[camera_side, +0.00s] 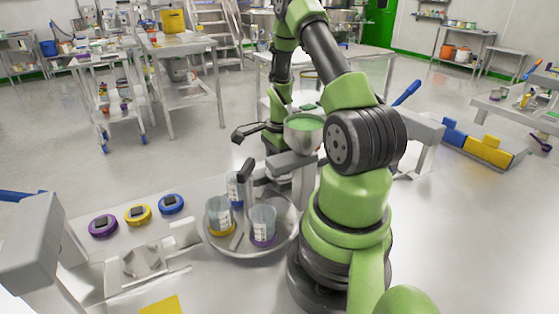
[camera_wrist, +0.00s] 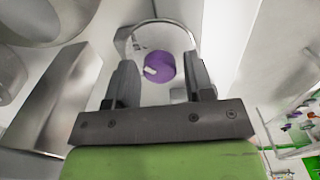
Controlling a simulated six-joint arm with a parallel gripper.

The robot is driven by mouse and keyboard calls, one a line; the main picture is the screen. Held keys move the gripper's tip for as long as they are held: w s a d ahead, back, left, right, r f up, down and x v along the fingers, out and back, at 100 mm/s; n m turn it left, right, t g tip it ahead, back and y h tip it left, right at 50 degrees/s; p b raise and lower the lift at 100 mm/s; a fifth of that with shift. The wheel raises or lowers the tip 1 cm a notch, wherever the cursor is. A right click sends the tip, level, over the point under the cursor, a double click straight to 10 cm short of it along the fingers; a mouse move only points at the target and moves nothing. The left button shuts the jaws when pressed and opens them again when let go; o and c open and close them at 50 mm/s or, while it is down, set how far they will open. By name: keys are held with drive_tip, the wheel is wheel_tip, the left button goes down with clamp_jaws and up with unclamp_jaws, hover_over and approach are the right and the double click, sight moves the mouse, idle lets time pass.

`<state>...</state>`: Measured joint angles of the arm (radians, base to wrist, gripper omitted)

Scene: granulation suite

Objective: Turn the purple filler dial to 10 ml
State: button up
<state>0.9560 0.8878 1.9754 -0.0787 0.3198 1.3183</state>
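A purple dial (camera_side: 102,225) with a dark block on its centre sits on the bench at the left in the side view. A yellow dial (camera_side: 138,214) and a blue dial (camera_side: 171,204) stand in a row to its right. My gripper (camera_wrist: 158,61) is open in the wrist view, with its two dark fingers apart. Beyond and between the fingers, a clear round container (camera_wrist: 160,33) and a purple round part (camera_wrist: 159,67) with a pale mark show. I cannot tell whether this purple part is a dial or a beaker base. No contact is visible.
A round metal tray (camera_side: 243,251) holds clear beakers with yellow, purple and blue bases. A metal bowl (camera_side: 304,140) with green contents stands behind it. A yellow sheet (camera_side: 160,305) lies in front. Grey housings flank the bench.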

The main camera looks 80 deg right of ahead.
drive_tip(key=c, duration=0.6)
drive_tip(key=shift+n, duration=0.3)
drive_tip(key=n, duration=0.4)
drive_tip(key=shift+n, duration=2.1)
drive_tip(key=o, duration=0.9)
